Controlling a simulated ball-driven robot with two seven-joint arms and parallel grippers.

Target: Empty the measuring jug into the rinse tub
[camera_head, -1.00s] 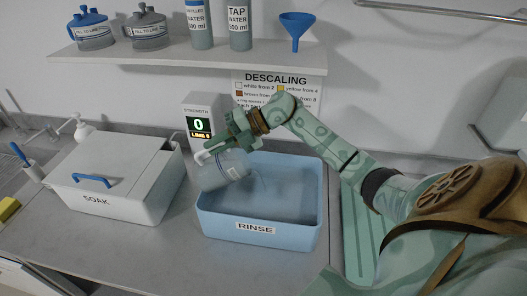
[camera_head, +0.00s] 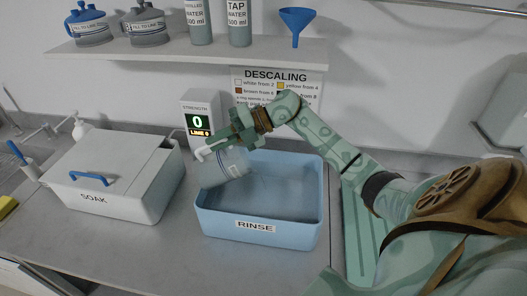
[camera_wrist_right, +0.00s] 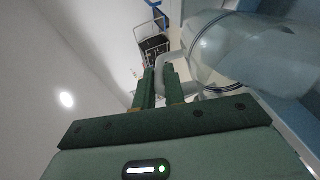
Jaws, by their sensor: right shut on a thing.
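The measuring jug (camera_head: 224,168) is a clear vessel with a white handle. It is tilted on its side, its mouth toward the blue rinse tub (camera_head: 207,220), over the tub's left rim. The tub is labelled RINSE and looks greyish inside. My right gripper (camera_head: 205,152) is shut on the jug's handle. In the right wrist view, the green fingers (camera_wrist_right: 158,84) close on the handle and the clear jug (camera_wrist_right: 235,45) lies to their right. How much liquid is in the jug is hard to tell. My left gripper is out of view.
A closed white SOAK box (camera_head: 125,178) with a blue handle stands left of the tub. A strength display (camera_head: 200,122) reading 0 stands behind. Bare counter lies in front.

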